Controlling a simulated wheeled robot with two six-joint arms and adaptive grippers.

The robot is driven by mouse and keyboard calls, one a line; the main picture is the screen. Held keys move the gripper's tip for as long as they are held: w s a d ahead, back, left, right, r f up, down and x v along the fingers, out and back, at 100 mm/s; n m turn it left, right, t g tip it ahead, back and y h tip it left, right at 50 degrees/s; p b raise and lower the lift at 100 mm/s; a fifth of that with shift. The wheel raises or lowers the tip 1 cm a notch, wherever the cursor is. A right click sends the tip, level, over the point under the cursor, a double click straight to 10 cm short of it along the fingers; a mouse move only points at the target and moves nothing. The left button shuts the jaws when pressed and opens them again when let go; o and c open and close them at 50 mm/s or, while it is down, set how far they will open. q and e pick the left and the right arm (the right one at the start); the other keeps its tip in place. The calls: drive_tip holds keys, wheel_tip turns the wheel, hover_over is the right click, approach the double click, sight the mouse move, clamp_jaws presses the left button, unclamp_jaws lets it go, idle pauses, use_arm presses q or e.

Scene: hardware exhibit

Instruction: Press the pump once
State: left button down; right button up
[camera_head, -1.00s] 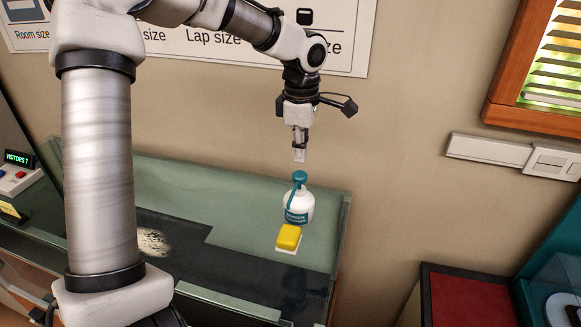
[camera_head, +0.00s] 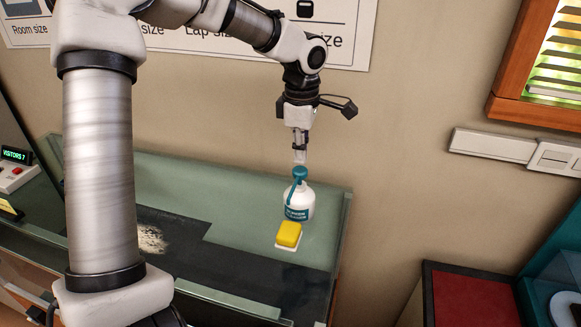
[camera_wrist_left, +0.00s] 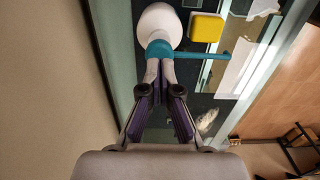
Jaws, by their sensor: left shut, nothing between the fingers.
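The pump bottle (camera_head: 298,203) is white with a teal label and stands upright near the right end of the green-topped case. Its teal pump head (camera_head: 299,172) is at the top, with the spout pointing down toward the front. My left gripper (camera_head: 300,158) is shut and empty, pointing down just above the pump head. In the left wrist view the shut fingertips (camera_wrist_left: 160,60) overlap the edge of the teal pump head (camera_wrist_left: 160,48); I cannot tell whether they touch. The white bottle body (camera_wrist_left: 158,22) shows behind it. My right gripper is not in view.
A yellow sponge-like block (camera_head: 289,234) on a white base sits just in front of the bottle. The case's glass edge (camera_head: 343,240) runs close on the right. The wall is behind. A red-topped box (camera_head: 470,300) stands at lower right.

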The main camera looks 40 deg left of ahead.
sight(300, 169)
use_arm(q)
drive_tip(key=shift+w, duration=0.1)
drive_tip(key=shift+f, duration=0.15)
idle(0.3)
drive_tip(key=shift+f, duration=0.15)
drive_tip(key=shift+f+b, duration=1.5)
drive_tip(key=shift+f, duration=0.05)
drive_tip(key=shift+r, duration=0.15)
drive_tip(key=shift+r+p, duration=1.25)
drive_tip(key=shift+r, duration=0.35)
